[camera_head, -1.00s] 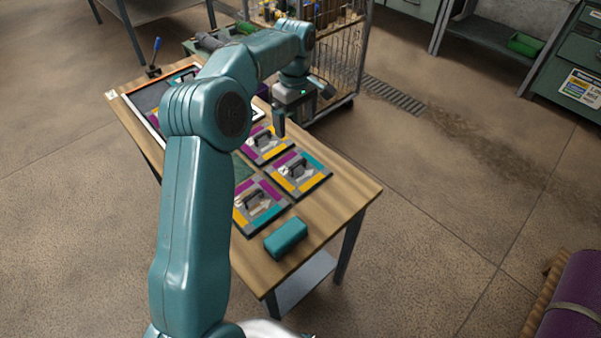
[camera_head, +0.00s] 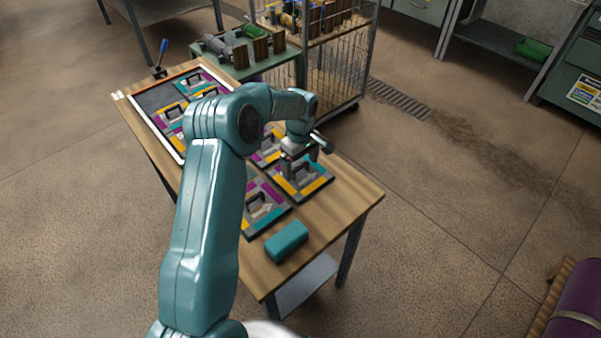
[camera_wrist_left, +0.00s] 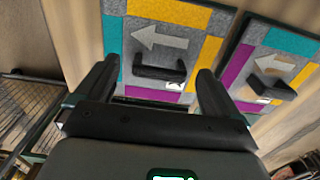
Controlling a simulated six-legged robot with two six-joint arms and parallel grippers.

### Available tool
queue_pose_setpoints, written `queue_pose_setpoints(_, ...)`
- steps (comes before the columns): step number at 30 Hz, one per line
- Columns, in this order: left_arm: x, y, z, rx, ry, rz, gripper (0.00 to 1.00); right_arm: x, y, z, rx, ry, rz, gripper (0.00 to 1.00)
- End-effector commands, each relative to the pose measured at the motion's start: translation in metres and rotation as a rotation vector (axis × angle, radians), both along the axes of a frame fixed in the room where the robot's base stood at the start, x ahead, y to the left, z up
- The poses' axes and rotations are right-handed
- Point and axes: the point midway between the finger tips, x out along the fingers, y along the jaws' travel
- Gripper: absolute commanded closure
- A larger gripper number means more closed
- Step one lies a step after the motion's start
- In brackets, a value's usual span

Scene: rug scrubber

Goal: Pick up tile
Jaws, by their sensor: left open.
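Several square tiles with grey, purple, teal and yellow patches, a pale arrow and a black handle lie on the wooden table. One tile (camera_head: 303,183) lies under my left gripper (camera_head: 302,162). In the left wrist view that tile (camera_wrist_left: 165,40) shows between and beyond the open fingers (camera_wrist_left: 152,85), its black handle between the fingertips. The fingers appear apart from the handle, and nothing is held. A second tile (camera_wrist_left: 273,60) is to the right in that view. Another tile (camera_head: 262,208) lies nearer in the head view. My right gripper is not seen.
A teal block (camera_head: 287,241) lies near the table's (camera_head: 340,205) front edge. A white-rimmed frame (camera_head: 150,128) with more tiles fills the far left part. A wire cage cart (camera_head: 335,70) stands behind the table.

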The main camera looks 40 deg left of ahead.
Motion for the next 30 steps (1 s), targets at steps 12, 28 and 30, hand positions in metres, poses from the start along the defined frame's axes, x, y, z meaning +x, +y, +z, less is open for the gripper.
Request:
queue_pose_setpoints(12, 0.001, 0.0, -0.016, 0.001, -0.001, 0.0, 0.17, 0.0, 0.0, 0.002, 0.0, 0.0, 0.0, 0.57)
queue_pose_setpoints(28, 0.001, 0.001, -0.01, 0.002, -0.002, 0.0, 0.77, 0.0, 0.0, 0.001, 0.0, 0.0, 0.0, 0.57)
queue_pose_setpoints(30, 0.002, 0.001, -0.004, 0.002, -0.003, 0.001, 0.77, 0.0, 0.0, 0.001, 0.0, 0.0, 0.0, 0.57)
